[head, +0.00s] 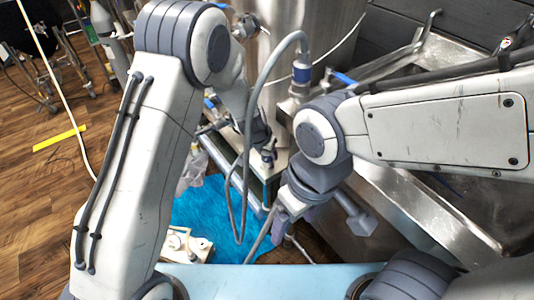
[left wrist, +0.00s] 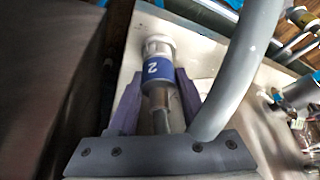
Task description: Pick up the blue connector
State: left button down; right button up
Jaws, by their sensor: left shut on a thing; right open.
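The blue connector (left wrist: 158,69) is a pale metal and white fitting with a blue band marked "2". In the left wrist view it lies between the two purple fingers of my left gripper (left wrist: 159,80), which is shut on it. In the head view my left gripper (head: 264,145) is near the middle, in front of the steel tank; the connector's blue band cannot be made out there. My right gripper (head: 290,212) is lower and nearer, open, with a grey hose running close to it.
A grey hose (head: 260,85) loops down from a blue-banded fitting (head: 302,70) by the steel tank (head: 335,25). A steel basin (head: 440,215) lies right. A blue mat (head: 205,215) and white fittings (head: 185,245) are below. Wooden floor with yellow tape (head: 58,138) is left.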

pick_arm(q)
jog(key=shift+r+p, duration=0.45)
jog(key=shift+r, duration=0.15)
notch_tip(320, 180, up, 3)
jog(key=shift+f+p, duration=0.15)
jog(key=shift+p, duration=0.95)
jog(key=s+a+b, duration=0.4)
jog(key=s+b, duration=0.2)
jog(key=s, duration=0.2)
jog(key=s+a+b, duration=0.4)
jog(key=s+b, duration=0.2)
jog(key=s, duration=0.2)
jog(key=shift+f, duration=0.25)
jog(key=shift+r, duration=0.1)
jog(key=shift+r+p, duration=2.15)
jog(key=shift+r, duration=0.05)
